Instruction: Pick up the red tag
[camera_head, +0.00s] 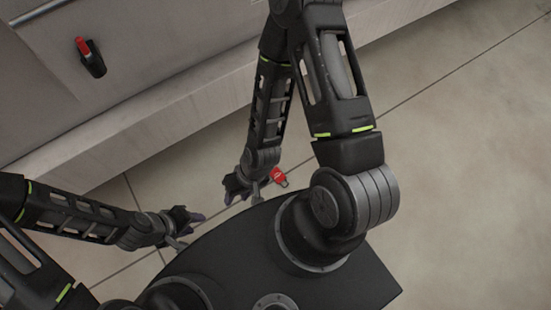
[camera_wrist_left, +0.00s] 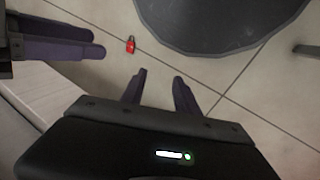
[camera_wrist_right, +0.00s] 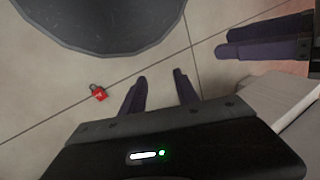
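The red tag (camera_head: 279,177) is a small red, padlock-like piece with a dark loop. It lies on the tiled floor beside my dark base, and it also shows in the left wrist view (camera_wrist_left: 130,45) and the right wrist view (camera_wrist_right: 98,92). My right gripper (camera_head: 237,188) is just left of the tag in the head view, apart from it; its fingers stand open and empty in the right wrist view (camera_wrist_right: 160,84). My left gripper (camera_head: 190,218) is further left; its fingers are open and empty in the left wrist view (camera_wrist_left: 159,86).
A grey machine panel (camera_head: 150,50) with a ledge (camera_head: 120,140) runs along the upper left. A black holder with a red top (camera_head: 91,58) is mounted on it. The two grippers are close to each other. Bare tiled floor (camera_head: 460,150) lies to the right.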

